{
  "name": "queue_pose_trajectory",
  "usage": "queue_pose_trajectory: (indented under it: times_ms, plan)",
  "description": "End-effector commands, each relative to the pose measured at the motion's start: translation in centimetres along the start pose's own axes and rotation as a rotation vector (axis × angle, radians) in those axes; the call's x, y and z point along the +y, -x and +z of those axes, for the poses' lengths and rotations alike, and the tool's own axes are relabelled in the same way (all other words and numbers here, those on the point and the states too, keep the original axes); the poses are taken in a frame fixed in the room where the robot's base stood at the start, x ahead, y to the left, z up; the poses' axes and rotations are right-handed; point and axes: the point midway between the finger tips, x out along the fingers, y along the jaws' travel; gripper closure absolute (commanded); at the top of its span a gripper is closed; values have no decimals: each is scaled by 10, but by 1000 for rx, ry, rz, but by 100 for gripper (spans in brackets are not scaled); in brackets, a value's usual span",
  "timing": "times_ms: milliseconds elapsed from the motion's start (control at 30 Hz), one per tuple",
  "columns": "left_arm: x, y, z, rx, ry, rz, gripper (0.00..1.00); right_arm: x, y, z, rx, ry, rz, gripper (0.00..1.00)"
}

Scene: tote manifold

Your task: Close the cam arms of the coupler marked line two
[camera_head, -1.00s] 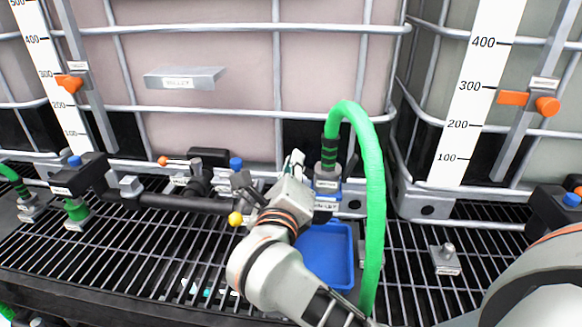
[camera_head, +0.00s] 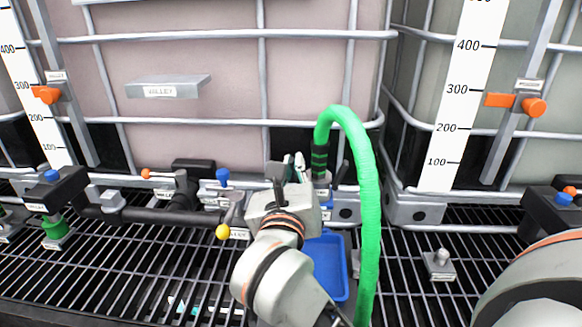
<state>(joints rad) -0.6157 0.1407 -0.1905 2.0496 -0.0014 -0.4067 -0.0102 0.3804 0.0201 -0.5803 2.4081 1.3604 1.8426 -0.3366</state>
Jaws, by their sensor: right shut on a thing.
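The coupler (camera_head: 321,180) stands at the lower end of the green hose (camera_head: 368,210), right of centre, with a label on its front too small to read. My right gripper (camera_head: 288,170) is just left of the coupler, with its fingers closed at the coupler's left side. It is shut on what appears to be a cam arm there. The gripper body and fingers hide most of that arm and the coupler's lower left. A dark upright piece shows on the coupler's right side, partly behind the hose.
A blue tray (camera_head: 330,262) lies on the grating below the coupler. A dark pipe (camera_head: 150,214) with a yellow-knobbed valve lever (camera_head: 222,232) runs left of my gripper. The green hose arches close on the right. Caged totes stand behind.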

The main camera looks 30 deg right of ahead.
Motion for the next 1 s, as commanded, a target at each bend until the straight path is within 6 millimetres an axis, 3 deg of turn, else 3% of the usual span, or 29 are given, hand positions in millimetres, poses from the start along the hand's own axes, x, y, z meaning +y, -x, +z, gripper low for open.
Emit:
queue_pose_trajectory:
  times_ms: [400, 433, 500, 833, 1000]
  plan:
    - [1, 1, 0, 0, 0, 1, 76, 0, 0, 0, 1, -8, 1, 100]
    - [1, 1, 0, 0, 0, 1, 76, 0, 0, 0, 1, -8, 1, 88]
    - [1, 1, 0, 0, 0, 1, 76, 0, 0, 0, 1, -7, 1, 76]
    - [2, 2, 1, -1, -1, 5, 76, 0, 2, 0, 1, -7, 0, 76]
    - [2, 2, 1, 0, -1, 4, 76, 1, 17, -1, 3, -7, 3, 76]
